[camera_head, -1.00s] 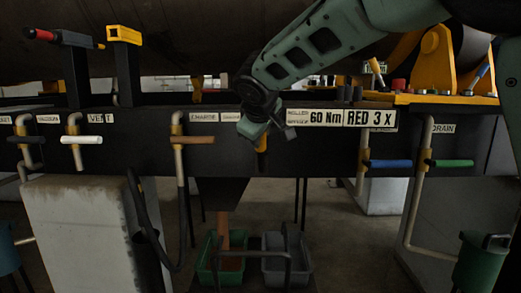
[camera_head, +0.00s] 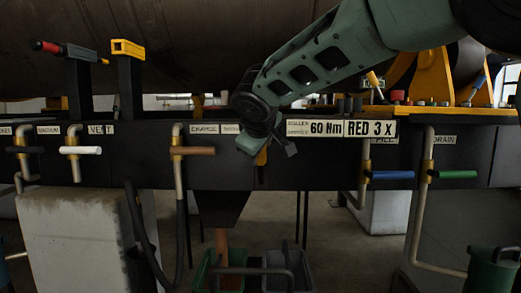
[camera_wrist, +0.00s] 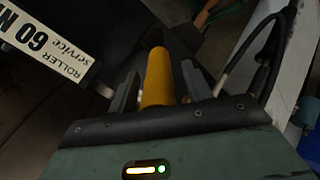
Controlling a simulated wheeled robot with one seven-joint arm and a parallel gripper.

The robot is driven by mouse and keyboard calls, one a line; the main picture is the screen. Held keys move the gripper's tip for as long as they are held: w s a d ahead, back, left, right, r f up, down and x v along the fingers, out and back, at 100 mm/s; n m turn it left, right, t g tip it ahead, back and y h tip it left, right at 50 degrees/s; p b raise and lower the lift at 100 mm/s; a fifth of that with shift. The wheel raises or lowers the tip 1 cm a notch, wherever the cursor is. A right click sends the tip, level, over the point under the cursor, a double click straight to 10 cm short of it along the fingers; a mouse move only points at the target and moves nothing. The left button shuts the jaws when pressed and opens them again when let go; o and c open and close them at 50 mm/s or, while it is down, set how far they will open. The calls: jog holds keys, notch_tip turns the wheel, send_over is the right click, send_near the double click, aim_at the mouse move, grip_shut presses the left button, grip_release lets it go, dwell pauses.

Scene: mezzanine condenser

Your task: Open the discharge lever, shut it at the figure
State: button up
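The yellow discharge lever (camera_wrist: 157,76) stands between the two fingers of my gripper (camera_wrist: 158,88) in the wrist view. The fingers are apart, with a narrow dark gap visible on each side of the lever. In the head view the lever (camera_head: 262,156) shows only partly behind my gripper (camera_head: 272,150), in front of the black beam above the chute. The label (camera_head: 230,128) beside it is partly covered by my arm. A dark chute (camera_head: 220,207) hangs below, with an orange-brown column (camera_head: 222,243) under its mouth.
A green bin (camera_head: 206,270) and a grey bin (camera_head: 300,268) stand under the chute. Brown (camera_head: 192,151), white (camera_head: 80,150), blue (camera_head: 392,175) and green (camera_head: 455,174) handles line the beam.

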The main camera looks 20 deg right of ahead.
jog(key=v, duration=1.7)
jog(key=shift+s, duration=0.2)
dwell(6.1)
